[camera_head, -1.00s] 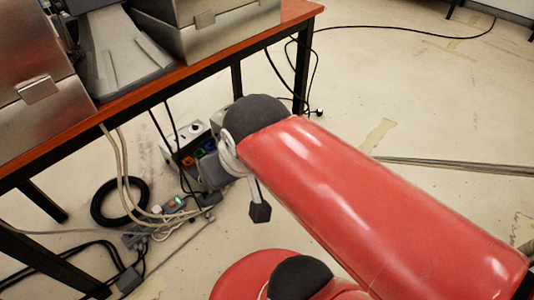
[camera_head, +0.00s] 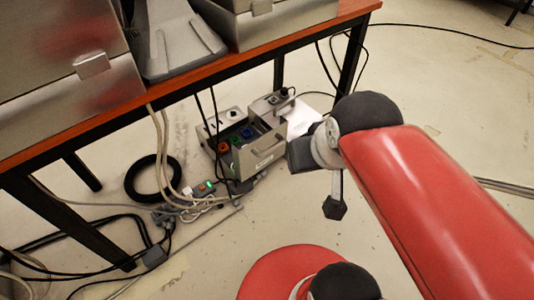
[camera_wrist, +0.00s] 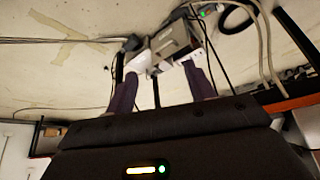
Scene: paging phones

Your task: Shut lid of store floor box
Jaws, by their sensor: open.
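The grey floor box (camera_head: 258,158) sits on the floor under the table's edge. Its top shows orange, green and blue sockets uncovered. A grey raised part stands at its back right, perhaps the lid; I cannot tell for sure. In the wrist view the box (camera_wrist: 172,42) lies beyond my gripper (camera_wrist: 160,72), whose two dark fingers are apart with nothing between them. In the head view my red arm reaches in from the right, and its wrist end is just right of the box. The fingers are not clear there.
A table with a red-brown edge (camera_head: 232,72) and black legs stands over the box, with metal cases on top. Cables hang in front of the box. A power strip (camera_head: 205,188) and a black cable coil (camera_head: 135,180) lie left of it. Floor at right is mostly clear.

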